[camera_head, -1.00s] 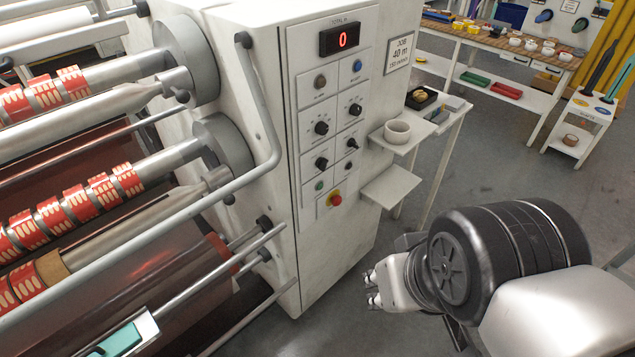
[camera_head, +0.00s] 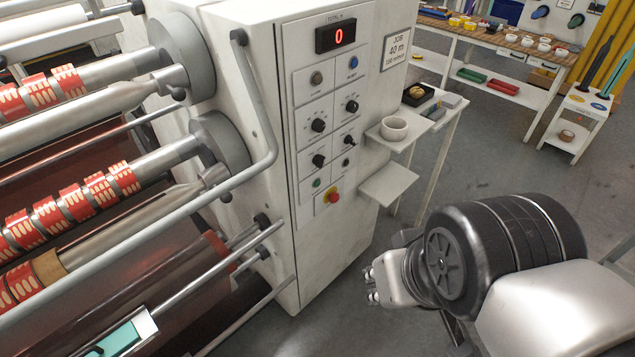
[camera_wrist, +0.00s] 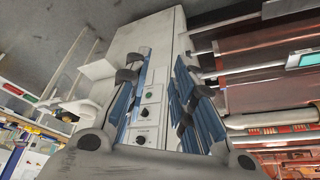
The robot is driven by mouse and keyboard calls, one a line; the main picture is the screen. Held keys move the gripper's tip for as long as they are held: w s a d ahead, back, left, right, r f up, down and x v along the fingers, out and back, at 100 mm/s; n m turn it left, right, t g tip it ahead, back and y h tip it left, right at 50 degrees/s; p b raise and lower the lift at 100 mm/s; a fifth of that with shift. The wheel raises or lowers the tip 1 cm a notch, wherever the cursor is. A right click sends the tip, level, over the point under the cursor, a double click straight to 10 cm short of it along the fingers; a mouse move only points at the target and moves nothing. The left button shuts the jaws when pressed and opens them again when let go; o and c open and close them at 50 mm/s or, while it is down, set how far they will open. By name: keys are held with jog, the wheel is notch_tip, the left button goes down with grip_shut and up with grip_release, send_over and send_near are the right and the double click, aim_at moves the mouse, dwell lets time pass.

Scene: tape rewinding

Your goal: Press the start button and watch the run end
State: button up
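The machine's control panel (camera_head: 337,120) faces me, with a red display (camera_head: 335,36) reading 0. A small green button (camera_head: 316,183) sits low on the panel; its label is too small to read. It also shows in the wrist view (camera_wrist: 148,90), between my fingers. A grey-brown button (camera_head: 316,78) and a blue button (camera_head: 354,62) are near the top, with several black knobs between. My gripper (camera_head: 373,285) is below and right of the panel, apart from it. In the wrist view its fingers (camera_wrist: 163,72) are spread and empty.
A bent guard rail (camera_head: 262,110) runs left of the panel. Rollers with red printed tape (camera_head: 72,205) are further left. A workbench (camera_head: 500,42) is behind.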

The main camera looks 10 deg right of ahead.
grip_shut()
dwell(1.3)
